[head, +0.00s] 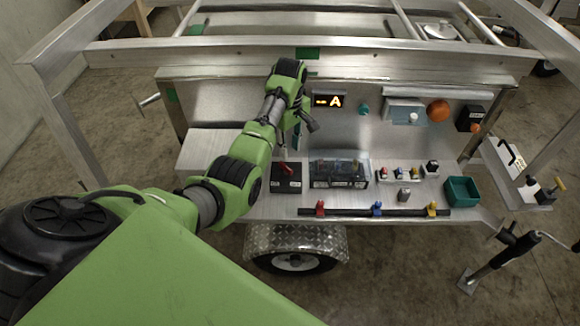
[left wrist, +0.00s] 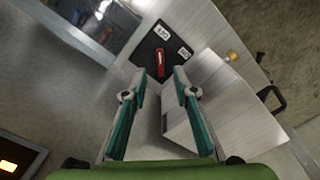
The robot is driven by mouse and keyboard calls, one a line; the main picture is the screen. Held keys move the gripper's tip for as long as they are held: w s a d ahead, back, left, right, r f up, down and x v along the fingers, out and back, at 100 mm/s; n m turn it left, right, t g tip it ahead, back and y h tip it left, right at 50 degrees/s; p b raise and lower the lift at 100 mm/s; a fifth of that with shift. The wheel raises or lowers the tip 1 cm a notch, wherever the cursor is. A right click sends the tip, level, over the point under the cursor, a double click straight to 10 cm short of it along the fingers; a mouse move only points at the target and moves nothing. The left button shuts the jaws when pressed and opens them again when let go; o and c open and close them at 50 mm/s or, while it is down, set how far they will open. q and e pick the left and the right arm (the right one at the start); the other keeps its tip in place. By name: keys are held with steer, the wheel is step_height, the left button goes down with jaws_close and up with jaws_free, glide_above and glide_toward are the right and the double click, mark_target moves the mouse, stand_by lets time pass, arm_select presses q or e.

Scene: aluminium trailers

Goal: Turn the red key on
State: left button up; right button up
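The red key (head: 286,169) sits on top of a black switch box (head: 287,186) on the trailer's metal shelf. In the left wrist view the red key (left wrist: 160,61) lies as a narrow bar on the black face (left wrist: 148,46), with two white labels beside it, too small to read surely. My left gripper (head: 297,141) is above and behind the box in the head view. In the left wrist view its two teal-padded fingers (left wrist: 160,80) are apart, with the key ahead between the tips. Nothing is held and I see no contact. My right gripper is in neither view.
Right of the box stands a clear-covered switch block (head: 339,173), then small coloured switches (head: 400,174) and a green bin (head: 462,190). A black rail with coloured clips (head: 377,210) runs along the front edge. A lit display (head: 328,101) is on the back panel.

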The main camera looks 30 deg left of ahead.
mark_target(290, 170)
arm_select(q)
step_height(290, 170, down, 10)
steer(key=shift+f, duration=0.1)
stand_by(0.4)
jaws_close()
